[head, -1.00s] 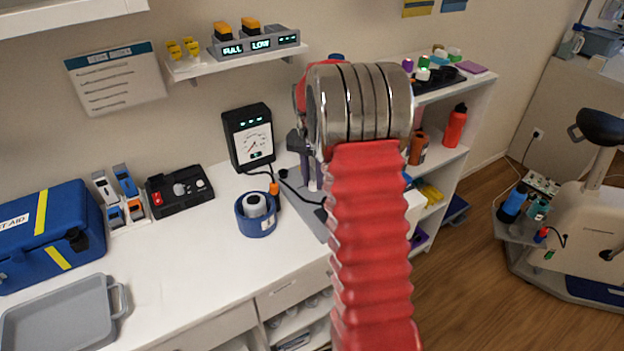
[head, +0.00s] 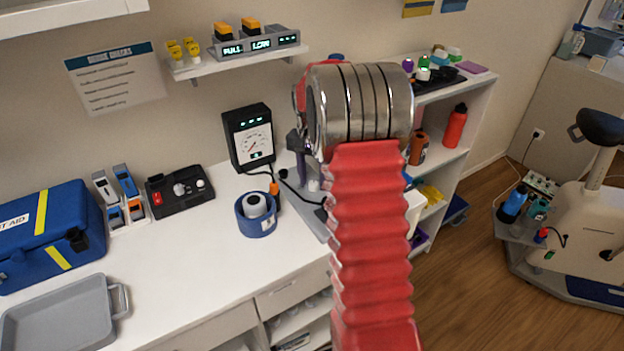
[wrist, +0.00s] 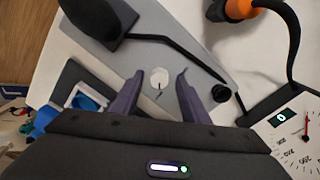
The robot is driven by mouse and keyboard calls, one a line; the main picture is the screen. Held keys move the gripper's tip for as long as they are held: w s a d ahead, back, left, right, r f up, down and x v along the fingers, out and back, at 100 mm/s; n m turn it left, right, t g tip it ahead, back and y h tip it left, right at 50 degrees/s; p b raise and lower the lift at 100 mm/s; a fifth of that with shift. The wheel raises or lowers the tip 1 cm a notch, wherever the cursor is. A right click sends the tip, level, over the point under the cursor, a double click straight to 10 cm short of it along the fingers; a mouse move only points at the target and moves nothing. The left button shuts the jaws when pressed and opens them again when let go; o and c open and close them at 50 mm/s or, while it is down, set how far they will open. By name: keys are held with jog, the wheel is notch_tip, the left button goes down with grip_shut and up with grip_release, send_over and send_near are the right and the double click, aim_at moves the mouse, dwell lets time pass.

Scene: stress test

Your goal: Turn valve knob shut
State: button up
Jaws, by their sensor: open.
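In the wrist view my gripper (wrist: 158,98) has its two dark purple fingers apart. A small white round piece (wrist: 159,78), perhaps the valve knob, shows between and just beyond the fingertips on a grey plate (wrist: 185,55). I cannot tell whether the fingers touch it. A black lever or hose with a thick end (wrist: 95,18) crosses the plate above it. In the head view my red arm hides much of this spot; the grey plate (head: 312,222) and a white piece (head: 313,185) show left of the arm, with a purple finger above.
A gauge box (head: 248,137) with a cable and orange connector (head: 274,188) stands left of the plate. A blue ring holder (head: 256,214) is in front. A black switch box (head: 180,190), blue first aid case (head: 50,235) and grey tray (head: 60,318) lie further left.

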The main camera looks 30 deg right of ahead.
aim_at(311, 181)
notch_tip(311, 181, up, 14)
jog(key=shift+w+a+f, duration=0.15)
jog(key=shift+w, duration=0.1)
dwell(0.5)
dwell(0.5)
